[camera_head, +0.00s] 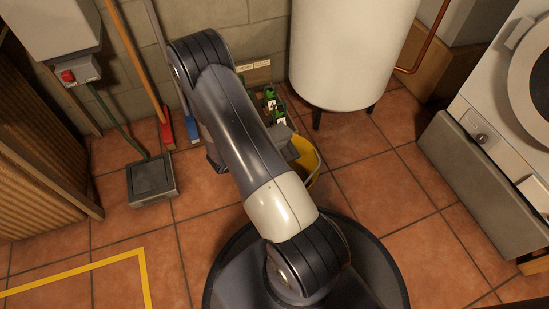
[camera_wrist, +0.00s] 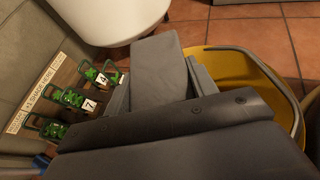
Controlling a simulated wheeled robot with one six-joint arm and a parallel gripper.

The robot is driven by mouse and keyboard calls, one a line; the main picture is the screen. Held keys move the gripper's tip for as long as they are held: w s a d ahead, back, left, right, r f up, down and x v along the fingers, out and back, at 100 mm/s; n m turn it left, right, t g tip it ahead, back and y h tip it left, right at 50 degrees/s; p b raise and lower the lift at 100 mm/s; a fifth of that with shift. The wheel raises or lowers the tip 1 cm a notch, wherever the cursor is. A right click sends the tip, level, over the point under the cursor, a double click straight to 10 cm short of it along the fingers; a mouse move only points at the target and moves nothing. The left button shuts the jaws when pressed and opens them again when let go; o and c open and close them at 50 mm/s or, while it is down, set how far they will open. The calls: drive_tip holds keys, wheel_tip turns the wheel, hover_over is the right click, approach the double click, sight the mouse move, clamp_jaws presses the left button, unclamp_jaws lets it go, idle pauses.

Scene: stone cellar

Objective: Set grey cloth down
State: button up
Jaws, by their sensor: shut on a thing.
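The grey cloth (camera_wrist: 158,72) is a flat, folded-looking piece between the two fingers of my gripper (camera_wrist: 160,85) in the wrist view. My gripper is shut on it, and the cloth sticks out past the fingertips. A yellow bucket (camera_wrist: 284,82) with a grey rim or handle is just right of the gripper in the wrist view. In the head view the bucket (camera_head: 310,161) is partly hidden behind my arm, and a small grey patch beside it may be the cloth (camera_head: 281,135). I cannot tell how high the cloth is.
Several small green items (camera_wrist: 75,97) with numbered white tags stand by the wall, left of the gripper in the wrist view. A white tank (camera_head: 350,55) stands behind.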

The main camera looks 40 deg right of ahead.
wheel_tip(320, 180, down, 9)
drive_tip(key=b, duration=0.3)
drive_tip(key=shift+r+b, duration=0.1)
drive_tip(key=shift+b, duration=0.25)
drive_tip(key=o, duration=1)
drive_tip(key=shift+r, duration=0.1)
drive_tip(key=p+v, duration=0.4)
drive_tip(key=v, duration=0.8)
drive_tip(key=shift+d, duration=0.1)
